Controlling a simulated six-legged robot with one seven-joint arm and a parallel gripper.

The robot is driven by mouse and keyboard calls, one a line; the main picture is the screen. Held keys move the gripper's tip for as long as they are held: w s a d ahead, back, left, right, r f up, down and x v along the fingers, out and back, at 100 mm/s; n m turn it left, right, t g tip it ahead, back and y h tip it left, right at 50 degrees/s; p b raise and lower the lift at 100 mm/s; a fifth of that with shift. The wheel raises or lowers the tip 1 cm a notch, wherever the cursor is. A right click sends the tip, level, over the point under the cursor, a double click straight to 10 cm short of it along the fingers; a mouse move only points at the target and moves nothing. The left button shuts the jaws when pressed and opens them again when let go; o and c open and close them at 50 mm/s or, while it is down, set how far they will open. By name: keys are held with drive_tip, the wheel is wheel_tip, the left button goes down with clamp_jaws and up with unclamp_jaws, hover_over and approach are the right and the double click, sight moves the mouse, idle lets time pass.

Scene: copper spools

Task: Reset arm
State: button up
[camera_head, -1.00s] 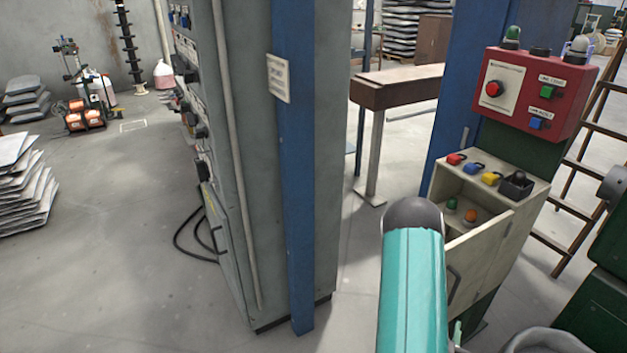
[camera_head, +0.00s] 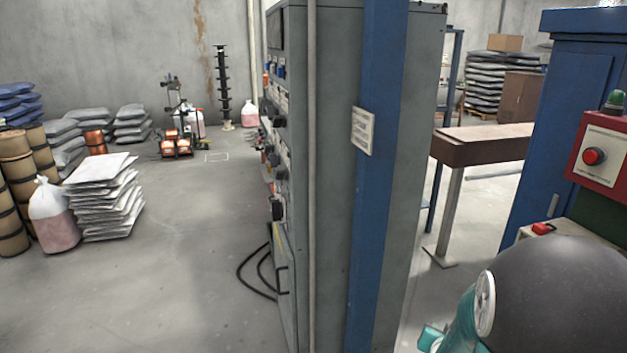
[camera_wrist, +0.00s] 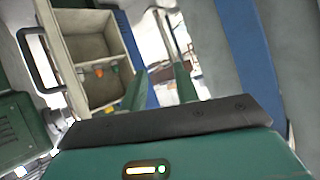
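My gripper (camera_wrist: 160,75) shows in the wrist view with its two green fingers apart and nothing seen between them. In the head view my arm fills the lower right corner as a dark rounded joint and a teal link; the gripper itself is out of that view. The cream cabinet (camera_wrist: 80,22) with an open compartment is beyond the fingers in the wrist view, to their left. The gripper is apart from the cabinet.
A tall grey electrical cabinet (camera_head: 405,150) with a blue post (camera_head: 375,220) stands close ahead. A red control box (camera_head: 604,155) and a brown-topped bench (camera_head: 485,145) are at right. Stacked white sacks (camera_head: 103,200) stand at left. The floor between is open.

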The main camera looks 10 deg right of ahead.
drive_tip(key=s+a+r+n+g+y, duration=0.15)
drive_tip(key=a+r+n+y, duration=0.3)
drive_tip(key=a+r, duration=0.75)
drive_tip(key=s+a+r+n+g+y, duration=0.2)
drive_tip(key=s+a+r, duration=0.4)
drive_tip(key=s+a, duration=0.6)
drive_tip(key=shift+s+a+r+n+g, duration=0.2)
drive_tip(key=shift+s+n+g, duration=0.25)
drive_tip(key=shift+s+n, duration=0.65)
drive_tip(key=shift+d, duration=0.25)
